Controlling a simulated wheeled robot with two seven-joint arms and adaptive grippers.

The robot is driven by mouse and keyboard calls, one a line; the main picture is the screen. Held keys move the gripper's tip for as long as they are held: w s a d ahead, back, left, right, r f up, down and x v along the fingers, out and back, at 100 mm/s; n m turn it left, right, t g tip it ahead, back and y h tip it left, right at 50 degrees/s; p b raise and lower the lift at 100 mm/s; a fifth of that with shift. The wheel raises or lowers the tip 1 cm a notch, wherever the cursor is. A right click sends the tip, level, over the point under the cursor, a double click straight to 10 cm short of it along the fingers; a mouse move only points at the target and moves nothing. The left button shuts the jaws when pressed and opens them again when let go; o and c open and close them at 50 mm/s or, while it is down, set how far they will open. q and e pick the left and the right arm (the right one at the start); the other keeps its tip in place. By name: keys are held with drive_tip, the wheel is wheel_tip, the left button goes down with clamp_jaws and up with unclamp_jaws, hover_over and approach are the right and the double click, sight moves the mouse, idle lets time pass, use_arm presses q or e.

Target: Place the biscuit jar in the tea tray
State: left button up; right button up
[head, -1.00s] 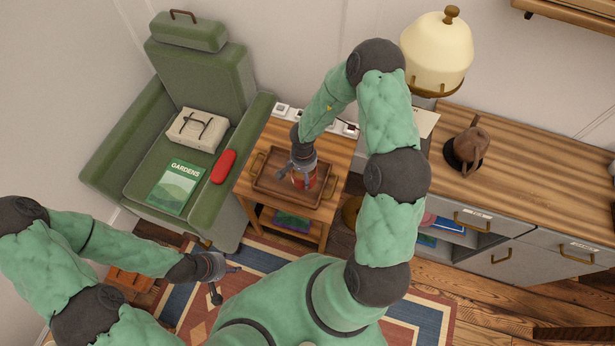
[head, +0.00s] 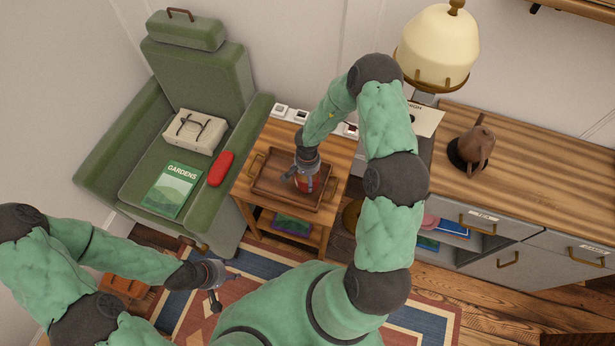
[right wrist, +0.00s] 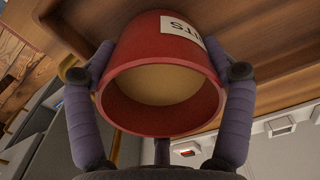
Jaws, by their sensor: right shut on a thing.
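The biscuit jar (head: 307,184) is red with a pale label, partly hidden under my right gripper (head: 306,177) in the head view. The brown wooden tea tray (head: 262,187) lies on the small side table. The jar is over or inside the tray; I cannot tell whether its base touches the tray floor. My left gripper (head: 226,288) is open and empty above the rug.
A green armchair (head: 195,75) holding a book, a red case and a cream bag stands left of the side table (head: 325,218). A cabinet (head: 545,180) with a brown pot (head: 478,150) and a lamp (head: 438,45) stand to the right.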

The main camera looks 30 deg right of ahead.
drive_tip(key=o, duration=1.5)
drive_tip(key=shift+f, duration=0.1)
wheel_tip(320, 180, up, 12)
drive_tip(key=p, duration=0.7)
drive_tip(key=s+a+f+n+y, duration=0.1)
drive_tip(key=s+a+n, duration=0.1)
drive_tip(key=s+a, duration=0.3)
drive_tip(key=s+a+f+n+y, duration=0.1)
drive_tip(key=s+a+f+n, duration=0.1)
drive_tip(key=s+a, duration=0.4)
drive_tip(key=s+a+f+n+y, duration=0.2)
drive_tip(key=s+a+n, duration=0.1)
drive_tip(key=s+a, duration=0.2)
drive_tip(key=shift+s+a+f+n, duration=0.1)
drive_tip(key=shift+s+a+n, duration=0.1)
drive_tip(key=shift+a, duration=0.5)
drive_tip(key=shift+s+a+n, duration=0.1)
drive_tip(key=shift+s+a, duration=0.05)
drive_tip(key=shift+a, duration=0.5)
